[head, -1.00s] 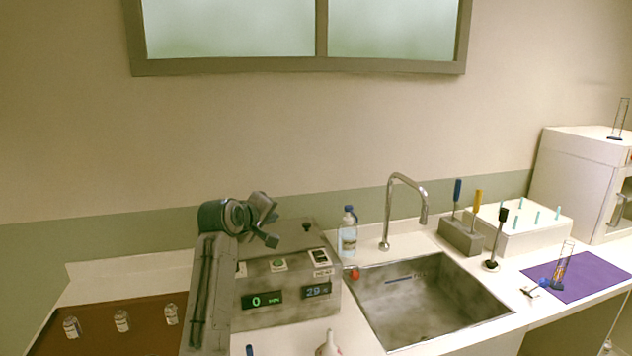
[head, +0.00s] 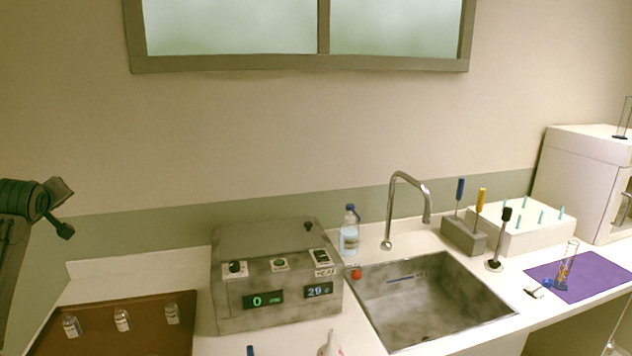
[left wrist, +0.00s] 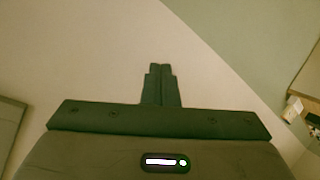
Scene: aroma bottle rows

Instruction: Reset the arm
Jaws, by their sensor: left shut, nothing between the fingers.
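My left gripper (head: 66,231) is raised at the far left edge of the head view, in front of the wall and well above the counter. In the left wrist view its fingers (left wrist: 160,70) are together with nothing between them, against bare wall. Most of my left arm is cut off by the picture edge. My right gripper does not show in either view.
A brown tray (head: 100,340) with small bottles (head: 122,320) is at the lower left. A grey heater box (head: 275,280) stands beside it. A clear bottle (head: 349,235), tap (head: 390,215), sink (head: 430,300) and purple mat (head: 585,278) lie rightward.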

